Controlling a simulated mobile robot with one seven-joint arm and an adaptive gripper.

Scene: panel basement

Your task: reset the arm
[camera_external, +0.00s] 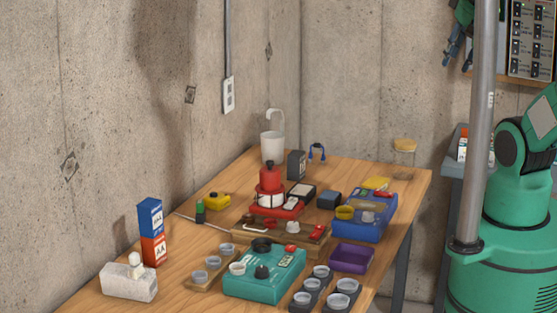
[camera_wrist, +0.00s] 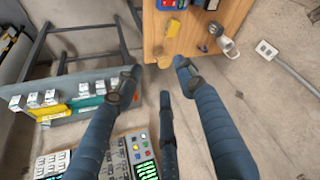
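My gripper (camera_wrist: 155,78) shows in the wrist view with its long blue fingers spread apart and nothing between them. In the external view the dark blue fingers (camera_external: 454,48) are at the top right, partly cut by the frame edge and beside the grey pole, well above and right of the workbench. My green arm and base stand at the right edge, partly hidden by the pole. The wooden workbench (camera_external: 190,247) is clear of the gripper; its corner also shows at the top of the wrist view (camera_wrist: 205,40).
The bench holds a teal box (camera_external: 262,285), a red lantern-like item (camera_external: 270,178), a blue case (camera_external: 378,223), a purple tray (camera_external: 351,258) and several cups. A grey pole (camera_external: 482,150) stands before my arm. A shelf (camera_wrist: 70,112) and a button panel (camera_wrist: 125,160) show in the wrist view.

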